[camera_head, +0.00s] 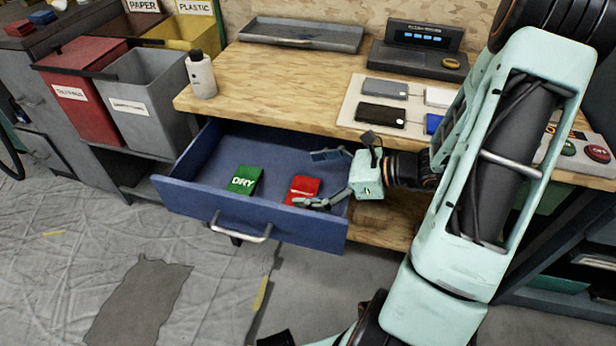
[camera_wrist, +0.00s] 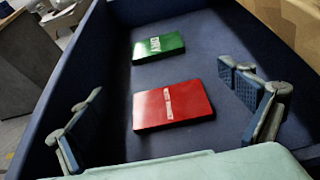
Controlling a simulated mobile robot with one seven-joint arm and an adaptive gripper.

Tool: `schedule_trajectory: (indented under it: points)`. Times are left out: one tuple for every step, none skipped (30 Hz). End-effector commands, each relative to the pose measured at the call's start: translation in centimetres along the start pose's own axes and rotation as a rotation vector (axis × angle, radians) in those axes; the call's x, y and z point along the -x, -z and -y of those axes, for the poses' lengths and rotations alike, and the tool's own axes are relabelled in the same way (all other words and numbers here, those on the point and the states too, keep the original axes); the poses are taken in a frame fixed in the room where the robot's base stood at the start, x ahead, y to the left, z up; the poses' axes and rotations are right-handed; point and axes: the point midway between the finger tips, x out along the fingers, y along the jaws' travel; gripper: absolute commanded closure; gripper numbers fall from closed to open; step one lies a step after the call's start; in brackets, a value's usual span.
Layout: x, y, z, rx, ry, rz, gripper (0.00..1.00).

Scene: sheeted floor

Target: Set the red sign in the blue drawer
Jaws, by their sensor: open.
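The blue drawer (camera_head: 192,192) stands pulled out under the wooden workbench. The red sign (camera_head: 303,187) lies flat on the drawer floor, and it also shows in the wrist view (camera_wrist: 172,106) with small white lettering I cannot read. My gripper (camera_head: 322,179) is open over the right part of the drawer. In the wrist view its two fingers (camera_wrist: 165,122) stand wide apart, one on each side of the red sign, with nothing between them touching it. The sign lies clear of both fingers. A green sign marked DRY (camera_head: 244,180) lies in the drawer to the left of the red one.
The workbench top (camera_head: 270,85) carries a white bottle (camera_head: 201,75), a grey tray (camera_head: 300,35) and a mat with several small devices. Red and grey bins (camera_head: 150,97) stand left of the drawer.

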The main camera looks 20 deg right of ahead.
Motion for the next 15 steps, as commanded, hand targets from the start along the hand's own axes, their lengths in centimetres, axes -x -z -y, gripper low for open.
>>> schedule_trajectory:
  points:
    - [0.0, 0.0, 0.0, 0.000, 0.000, 0.000, 0.04]
    - [0.0, 0.0, 0.0, 0.000, 0.000, 0.000, 0.04]
    - [0.0, 0.0, 0.0, 0.000, 0.000, 0.000, 0.04]
    - [0.0, -0.1, 0.0, 0.000, 0.000, 0.000, 0.04]
    - [0.1, -0.2, 0.0, 0.000, 0.000, 0.000, 0.04]
    - [0.2, -0.4, 0.0, 0.001, 0.000, 0.000, 0.04]
    - [0.2, -0.6, 0.0, 0.001, 0.001, 0.000, 0.04]
    - [0.4, -0.9, 0.0, 0.001, 0.001, 0.000, 0.04]
    - [0.6, -1.3, 0.0, 0.002, 0.001, 0.000, 0.04]
    - [0.8, -1.6, 0.0, 0.002, 0.002, 0.000, 0.04]
    - [1.5, -1.4, 0.1, 0.000, 0.005, -0.001, 0.04]
    - [2.3, -1.3, 0.1, 0.000, 0.005, -0.002, 0.04]
    - [3.0, -1.4, 0.2, 0.000, 0.006, -0.001, 0.04]
    - [3.7, -1.4, 0.1, 0.000, 0.006, -0.002, 0.04]
    - [4.7, -1.4, 0.2, -0.001, 0.006, -0.001, 0.04]
